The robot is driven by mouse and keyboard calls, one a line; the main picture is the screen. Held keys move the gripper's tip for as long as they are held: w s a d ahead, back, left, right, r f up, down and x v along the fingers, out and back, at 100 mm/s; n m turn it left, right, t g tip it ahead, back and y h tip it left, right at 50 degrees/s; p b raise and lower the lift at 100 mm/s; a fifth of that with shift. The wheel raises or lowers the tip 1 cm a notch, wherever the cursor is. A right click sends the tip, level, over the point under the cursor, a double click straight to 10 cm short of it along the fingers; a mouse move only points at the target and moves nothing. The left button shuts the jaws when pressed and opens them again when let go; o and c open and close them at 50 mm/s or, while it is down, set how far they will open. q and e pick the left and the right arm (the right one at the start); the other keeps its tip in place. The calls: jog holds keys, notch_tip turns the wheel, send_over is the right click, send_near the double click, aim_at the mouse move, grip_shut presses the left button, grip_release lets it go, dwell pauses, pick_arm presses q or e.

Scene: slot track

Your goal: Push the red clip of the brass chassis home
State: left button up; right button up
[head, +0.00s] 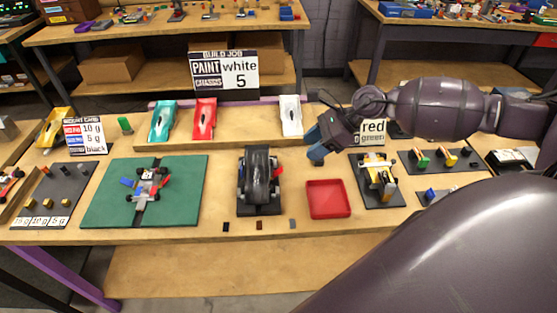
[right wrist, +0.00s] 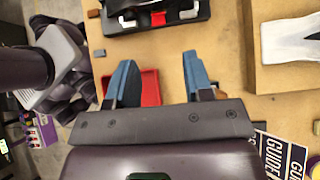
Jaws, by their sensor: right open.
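A yellowish, brass-coloured chassis (head: 377,170) sits on a black stand at the right of the table in the head view. A red clip on it cannot be made out at this size. My right gripper (head: 317,150) is left of that chassis, above the table behind the red tray. In the right wrist view its blue fingers (right wrist: 157,82) are apart with nothing held between them. My left gripper is in neither view.
A red tray (head: 328,199) lies in front of the gripper. A dark car (head: 258,175) with a red piece at its side stands left of it. A green mat (head: 105,195) holds another chassis (head: 147,184). A white car body (head: 291,116) is behind.

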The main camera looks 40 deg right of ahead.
aim_at(280, 172)
jog(key=x, duration=0.8)
jog(key=shift+a+f+b, duration=0.3)
jog(key=shift+b, duration=0.1)
jog(key=shift+w+a+f, duration=0.2)
jog(key=shift+a+f, duration=0.15)
jog(key=shift+f, duration=0.05)
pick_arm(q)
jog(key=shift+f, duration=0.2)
pick_arm(e)
jog(key=shift+c, duration=0.2)
grip_shut()
jog(key=shift+s+f+y+b, duration=0.1)
jog(key=shift+f+y+b, duration=0.25)
jog(key=shift+b, duration=0.2)
jog(key=shift+d, duration=0.1)
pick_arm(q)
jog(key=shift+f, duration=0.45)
pick_arm(e)
jog(key=shift+r+t, duration=0.2)
jog(key=shift+t, duration=0.1)
